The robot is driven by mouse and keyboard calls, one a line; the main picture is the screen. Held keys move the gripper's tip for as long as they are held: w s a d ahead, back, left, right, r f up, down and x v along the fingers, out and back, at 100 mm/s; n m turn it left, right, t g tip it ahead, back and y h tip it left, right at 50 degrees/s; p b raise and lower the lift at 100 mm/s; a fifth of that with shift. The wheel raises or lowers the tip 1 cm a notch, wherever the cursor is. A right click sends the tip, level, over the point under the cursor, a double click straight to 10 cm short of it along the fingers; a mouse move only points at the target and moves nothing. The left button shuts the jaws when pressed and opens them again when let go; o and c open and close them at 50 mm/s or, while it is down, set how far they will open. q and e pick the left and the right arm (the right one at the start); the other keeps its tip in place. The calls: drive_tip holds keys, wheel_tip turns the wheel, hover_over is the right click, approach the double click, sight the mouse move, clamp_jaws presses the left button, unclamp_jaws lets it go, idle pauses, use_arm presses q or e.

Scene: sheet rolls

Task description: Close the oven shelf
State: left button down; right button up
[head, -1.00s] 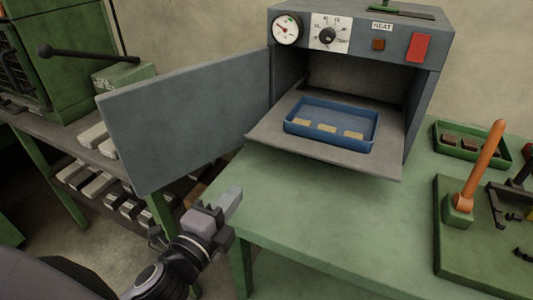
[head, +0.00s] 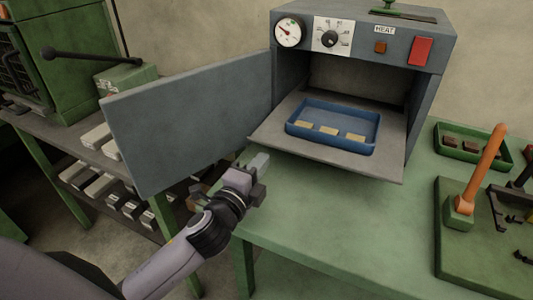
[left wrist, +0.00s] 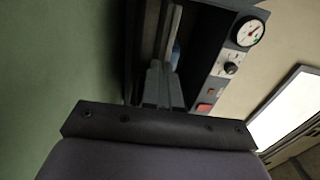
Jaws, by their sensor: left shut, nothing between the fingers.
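The grey oven (head: 428,100) stands on the green table with its door (head: 190,125) swung wide open to the left. Its grey shelf (head: 275,133) sticks out of the front opening and bears a blue tray (head: 372,136) with several pale pieces. My left gripper (head: 260,160) is shut and empty, just in front of the shelf's front left corner and below the door's edge. Whether it touches the shelf cannot be told. In the left wrist view the fingers (left wrist: 163,85) point toward the oven (left wrist: 215,85), and the shelf appears edge-on beyond them. My right gripper is not in view.
The green table (head: 330,225) is clear in front of the oven. On its right are a green tray (head: 472,145) with brown pieces and a green board (head: 460,245) with an orange-handled tool. A rack with metal blocks (head: 100,187) stands at the left.

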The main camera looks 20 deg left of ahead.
sight(273, 147)
use_arm(q)
drive_tip(key=w, duration=0.3)
drive_tip(key=shift+w+d, duration=0.1)
drive_tip(key=shift+w, duration=0.15)
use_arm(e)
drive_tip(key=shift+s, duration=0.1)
use_arm(q)
drive_tip(key=shift+w, duration=0.1)
